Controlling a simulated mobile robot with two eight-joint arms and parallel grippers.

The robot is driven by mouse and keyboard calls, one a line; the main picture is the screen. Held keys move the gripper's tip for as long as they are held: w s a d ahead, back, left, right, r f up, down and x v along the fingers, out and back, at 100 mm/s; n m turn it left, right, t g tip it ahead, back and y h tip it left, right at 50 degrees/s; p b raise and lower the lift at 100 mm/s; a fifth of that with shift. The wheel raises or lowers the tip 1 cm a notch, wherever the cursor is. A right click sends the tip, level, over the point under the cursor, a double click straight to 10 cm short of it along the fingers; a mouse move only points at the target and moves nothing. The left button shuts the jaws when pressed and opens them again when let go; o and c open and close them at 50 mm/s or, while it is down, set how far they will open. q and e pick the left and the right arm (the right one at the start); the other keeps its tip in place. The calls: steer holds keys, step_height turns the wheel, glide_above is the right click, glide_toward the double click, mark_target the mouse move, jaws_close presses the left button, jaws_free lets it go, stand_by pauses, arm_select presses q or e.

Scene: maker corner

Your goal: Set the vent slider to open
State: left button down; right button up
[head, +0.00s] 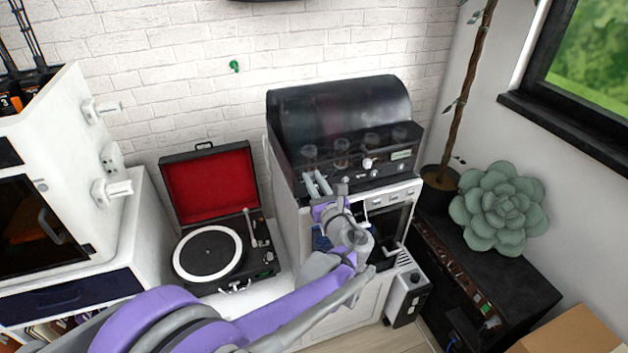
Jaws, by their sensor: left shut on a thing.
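The black domed machine (345,105) stands on a white cabinet near the middle, against the brick wall. My left gripper (317,180) reaches to the left part of its dark front panel. Its two pale fingers point up and away, close together, and are shut on a small part there, which looks to be the vent slider. The fingers hide that part, so its position cannot be read. A white knob (367,163) sits on the panel to the right of my fingers. My right gripper is not in view.
A record player (208,252) with an open red lid is left of the machine. A white cabinet unit (75,130) stands at far left. A potted plant (437,185) and a succulent (503,208) on a black box (520,285) are at right.

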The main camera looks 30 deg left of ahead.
mark_target(322, 168)
arm_select(q)
steer(key=w+d, duration=0.2)
steer(key=shift+w+d, duration=0.15)
steer(key=shift+w, duration=0.15)
steer(key=c, duration=0.8)
jaws_free()
steer(key=shift+w+d, duration=0.1)
steer(key=shift+o, duration=0.2)
steer(key=b+v, duration=0.1)
steer(key=v, duration=0.9)
steer(key=shift+s+d, duration=0.2)
steer(key=shift+s, duration=0.2)
